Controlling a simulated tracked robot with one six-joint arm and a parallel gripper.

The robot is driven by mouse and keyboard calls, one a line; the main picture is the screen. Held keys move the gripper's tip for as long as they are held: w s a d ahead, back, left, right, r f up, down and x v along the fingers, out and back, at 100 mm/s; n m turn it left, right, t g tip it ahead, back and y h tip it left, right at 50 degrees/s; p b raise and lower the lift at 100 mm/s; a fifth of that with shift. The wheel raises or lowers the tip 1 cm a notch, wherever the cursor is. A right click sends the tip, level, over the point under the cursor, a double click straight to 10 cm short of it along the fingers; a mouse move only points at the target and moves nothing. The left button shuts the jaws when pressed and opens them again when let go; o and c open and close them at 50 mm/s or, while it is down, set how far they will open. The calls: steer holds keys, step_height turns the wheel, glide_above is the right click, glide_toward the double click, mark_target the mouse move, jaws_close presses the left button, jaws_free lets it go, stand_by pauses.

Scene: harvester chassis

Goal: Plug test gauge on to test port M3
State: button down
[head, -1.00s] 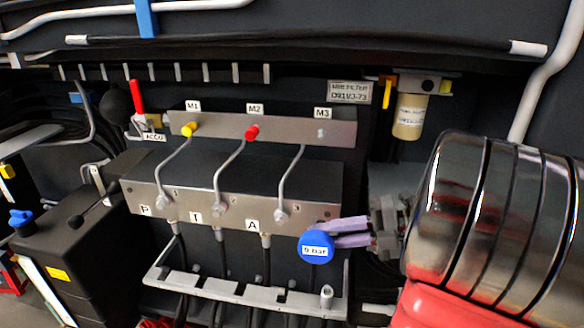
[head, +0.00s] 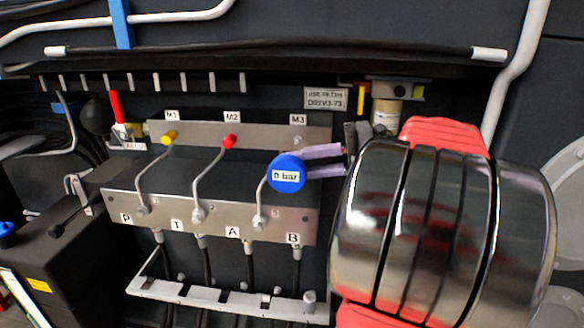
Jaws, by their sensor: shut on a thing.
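The test gauge (head: 286,174) is a round blue disc with a white "0 bar" label. My gripper (head: 318,160) has two pale purple fingers reaching in from the right and is shut on the gauge. The gauge is in front of the manifold, just below and slightly left of the M3 label. Test port M3 (head: 298,140) is a bare pale fitting on the metal strip at its right end, just above the gauge. Port M1 has a yellow cap (head: 170,137) and M2 a red cap (head: 229,141). The gap between gauge and port is hard to judge.
The manifold block (head: 200,212) with bent pipes and hoses labelled P, T, A and B lies below the strip. A red-handled valve (head: 117,112) is at left. A filter (head: 387,112) hangs behind my arm at right. A slotted bracket (head: 225,299) runs below.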

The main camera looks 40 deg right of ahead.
steer(key=shift+d, duration=0.1)
steer(key=shift+w+d, duration=0.8)
steer(key=shift+d, duration=0.2)
steer(key=shift+w+d, duration=0.75)
steer(key=shift+d, duration=0.2)
steer(key=shift+w+d, duration=0.75)
steer(key=shift+d, duration=0.25)
stand_by(1.1)
steer(key=c, duration=1.5)
jaws_free()
steer(key=shift+v, duration=3.75)
